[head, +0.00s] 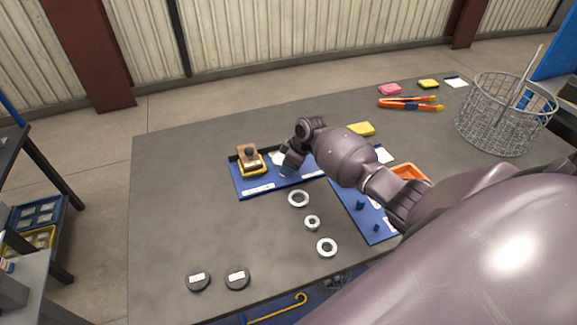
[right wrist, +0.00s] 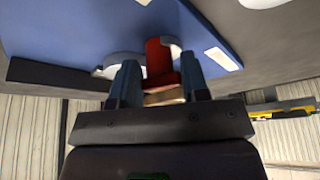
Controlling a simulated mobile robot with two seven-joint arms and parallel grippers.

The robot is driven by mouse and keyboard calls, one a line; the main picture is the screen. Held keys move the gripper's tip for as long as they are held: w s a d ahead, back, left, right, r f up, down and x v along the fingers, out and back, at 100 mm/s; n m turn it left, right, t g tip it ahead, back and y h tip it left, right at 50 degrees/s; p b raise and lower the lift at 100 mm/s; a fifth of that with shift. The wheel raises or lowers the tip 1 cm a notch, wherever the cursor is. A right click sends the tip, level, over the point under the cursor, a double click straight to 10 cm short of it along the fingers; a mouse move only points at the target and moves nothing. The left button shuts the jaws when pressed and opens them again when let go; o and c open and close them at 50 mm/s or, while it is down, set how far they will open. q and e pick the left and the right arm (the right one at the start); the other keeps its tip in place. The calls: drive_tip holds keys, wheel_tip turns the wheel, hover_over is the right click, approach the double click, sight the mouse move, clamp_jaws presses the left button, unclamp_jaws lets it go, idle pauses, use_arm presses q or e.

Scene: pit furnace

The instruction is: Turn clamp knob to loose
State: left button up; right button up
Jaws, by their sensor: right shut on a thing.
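The blue board (head: 257,192) lies on the grey table, and it also shows in the right wrist view (right wrist: 80,30). My right gripper (head: 287,168) points down at the board, to the right of a wooden block in a yellow frame (head: 250,164). In the right wrist view its two fingers (right wrist: 159,85) stand on either side of a red part (right wrist: 158,58), which looks like the clamp knob, and are shut on it. A tan piece and a grey-white round part are close by. In the head view my gripper hides the knob. The knob's setting cannot be read. My left gripper is not in view.
Several pale rings (head: 298,199) lie in front of the board, with two dark discs (head: 198,279) near the front edge. A second blue board (head: 375,230), an orange tray (head: 409,172) and a wire basket (head: 493,120) are to the right. The table's left side is clear.

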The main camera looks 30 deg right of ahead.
drive_tip(key=n+y+b, duration=0.1)
drive_tip(key=n, duration=0.2)
drive_tip(key=shift+w+d+g+b, duration=0.1)
drive_tip(key=shift+g+b, duration=0.2)
drive_tip(key=shift+g, duration=0.1)
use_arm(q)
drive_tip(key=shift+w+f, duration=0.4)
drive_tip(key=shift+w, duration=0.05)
use_arm(e)
drive_tip(key=shift+n, duration=0.5)
drive_tip(key=shift+r, duration=0.1)
drive_tip(key=o, duration=0.6)
drive_tip(key=shift+o, duration=0.2)
drive_tip(key=shift+g, duration=0.3)
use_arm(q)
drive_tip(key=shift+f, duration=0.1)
use_arm(e)
drive_tip(key=v, duration=1)
drive_tip(key=shift+d+r, duration=0.2)
drive_tip(key=shift+r, duration=0.1)
